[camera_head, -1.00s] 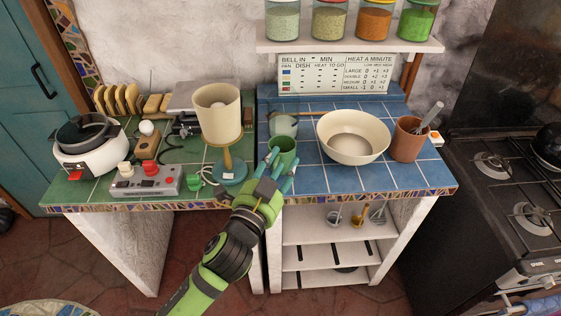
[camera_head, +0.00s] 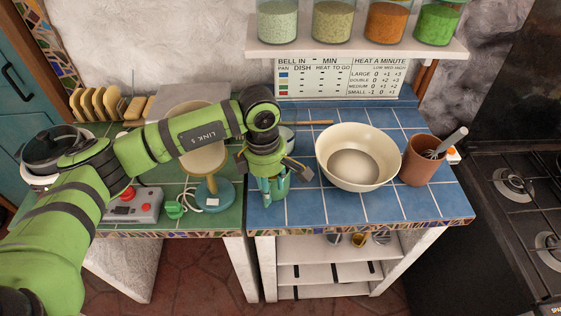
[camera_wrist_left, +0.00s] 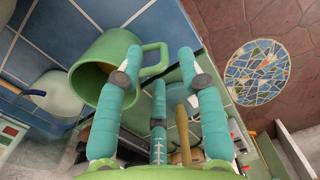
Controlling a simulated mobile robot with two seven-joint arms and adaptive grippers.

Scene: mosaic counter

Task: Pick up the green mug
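The green mug (camera_wrist_left: 103,68) stands on blue tiles in the left wrist view, with its handle pointing right. My left gripper (camera_wrist_left: 160,62) has teal fingers spread apart. One fingertip overlaps the mug's side and another lies past the handle, so the handle is between them; contact is unclear. In the head view my left gripper (camera_head: 270,192) points down over the left edge of the blue counter, and the gripper and arm largely hide the mug. My right gripper is not in view.
A lamp (camera_head: 213,194) stands close on the left, partly behind my arm. Free blue tiles (camera_head: 330,206) lie in front of the bowl.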

